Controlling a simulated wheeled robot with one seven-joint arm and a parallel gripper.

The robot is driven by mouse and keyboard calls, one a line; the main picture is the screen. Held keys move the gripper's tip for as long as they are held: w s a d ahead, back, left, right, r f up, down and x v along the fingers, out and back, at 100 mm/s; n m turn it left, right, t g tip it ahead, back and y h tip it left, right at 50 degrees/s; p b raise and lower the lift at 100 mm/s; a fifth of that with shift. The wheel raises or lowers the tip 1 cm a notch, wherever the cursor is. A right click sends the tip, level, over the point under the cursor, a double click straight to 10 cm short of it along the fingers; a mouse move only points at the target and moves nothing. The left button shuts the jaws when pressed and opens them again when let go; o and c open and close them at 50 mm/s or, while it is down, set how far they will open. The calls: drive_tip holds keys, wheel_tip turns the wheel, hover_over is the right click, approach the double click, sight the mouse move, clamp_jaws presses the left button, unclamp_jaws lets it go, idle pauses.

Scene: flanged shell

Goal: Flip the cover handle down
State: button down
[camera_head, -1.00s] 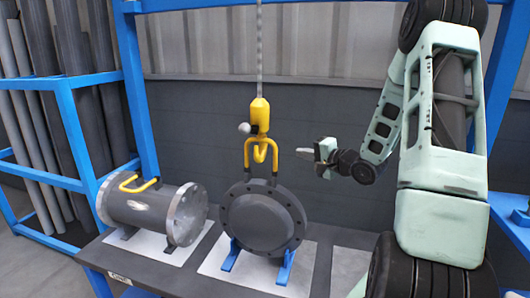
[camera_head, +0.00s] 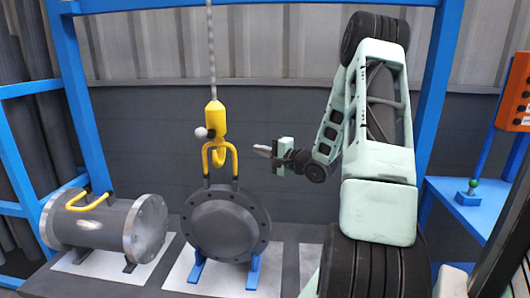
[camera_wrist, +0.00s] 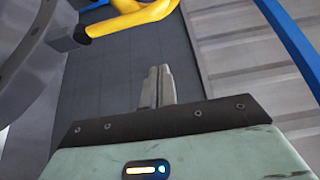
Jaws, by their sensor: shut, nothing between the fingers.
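The cover is a dark grey round disc (camera_head: 224,228) with bolt holes round its rim, standing upright on blue feet. Its yellow handle (camera_head: 205,160) stands up from the top edge, at the yellow hoist hook (camera_head: 232,156); I cannot tell if the two touch. My gripper (camera_head: 262,151) is to the right of the hook and above the cover, apart from both, its fingers pointing left. In the wrist view the fingers (camera_wrist: 157,87) are together and empty. A yellow bar with a dark end (camera_wrist: 132,20) shows beyond them, and the grey cover edge (camera_wrist: 28,60) is at the left.
A grey flanged shell (camera_head: 100,228) with a yellow handle lies on the table at left. A chain (camera_head: 211,50) hangs above the hook. Blue frame posts stand on both sides. An orange button box (camera_head: 515,95) and green-knobbed lever (camera_head: 472,186) are at right.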

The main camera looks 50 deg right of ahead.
drive_tip(key=shift+w+a+p, duration=0.35)
drive_tip(key=shift+w+a, duration=0.6)
drive_tip(key=shift+w, duration=0.2)
drive_tip(key=shift+w+a+p, duration=0.3)
drive_tip(key=shift+w+a, duration=0.65)
drive_tip(key=shift+w, duration=0.15)
drive_tip(key=shift+a+f+b, duration=0.1)
drive_tip(key=shift+b, duration=0.35)
